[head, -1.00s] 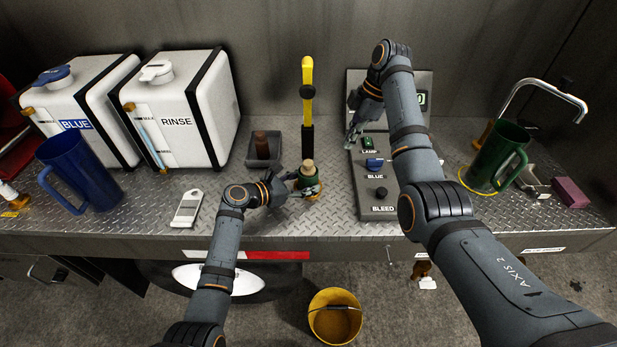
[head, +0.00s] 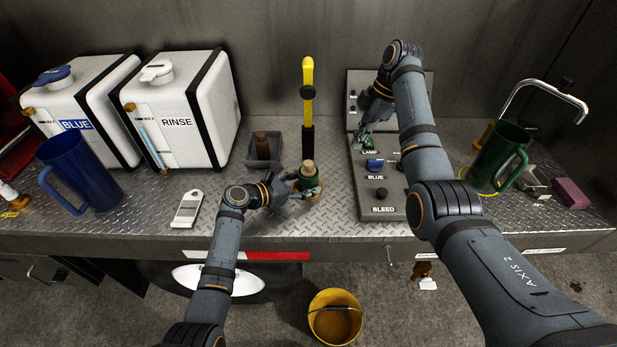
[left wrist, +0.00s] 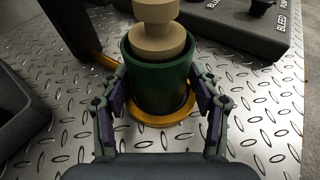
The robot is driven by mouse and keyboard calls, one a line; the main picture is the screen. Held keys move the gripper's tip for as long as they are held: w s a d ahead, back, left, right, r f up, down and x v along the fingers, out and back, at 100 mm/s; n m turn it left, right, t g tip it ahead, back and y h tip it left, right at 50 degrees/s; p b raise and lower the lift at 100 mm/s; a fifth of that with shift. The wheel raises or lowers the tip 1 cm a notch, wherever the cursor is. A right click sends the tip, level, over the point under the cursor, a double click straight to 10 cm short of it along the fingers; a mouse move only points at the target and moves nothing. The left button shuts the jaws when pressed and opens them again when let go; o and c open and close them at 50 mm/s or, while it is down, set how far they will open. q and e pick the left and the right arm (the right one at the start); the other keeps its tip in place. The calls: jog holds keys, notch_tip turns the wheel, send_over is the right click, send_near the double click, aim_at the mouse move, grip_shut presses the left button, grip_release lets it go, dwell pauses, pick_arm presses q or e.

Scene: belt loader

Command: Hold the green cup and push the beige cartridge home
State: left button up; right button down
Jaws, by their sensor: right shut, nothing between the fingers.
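The small green cup (head: 309,187) stands upright at an orange ring (left wrist: 160,116) on the metal bench. In the left wrist view, the cup (left wrist: 160,88) has the beige cartridge (left wrist: 158,42) upright in it, its upper part well above the rim. The cartridge (head: 308,166) also shows in the head view. My left gripper (head: 305,192) has a finger on either side of the cup, and both pads look pressed against its wall. My right gripper (head: 358,144) is shut and empty above the left side of the grey control panel, away from the cup.
A black post with a yellow top (head: 308,80) rises behind the cup. A grey tray (head: 252,162) with a brown piece is left of it, the control panel (head: 378,210) right. A large green mug (head: 497,160) and tap stand far right. White tanks (head: 180,105) stand left.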

pick_arm(q)
jog(key=shift+o, duration=1.3)
jog(key=v, duration=1.1)
jog(key=shift+s+a+r, duration=0.25)
jog(key=shift+a, duration=0.1)
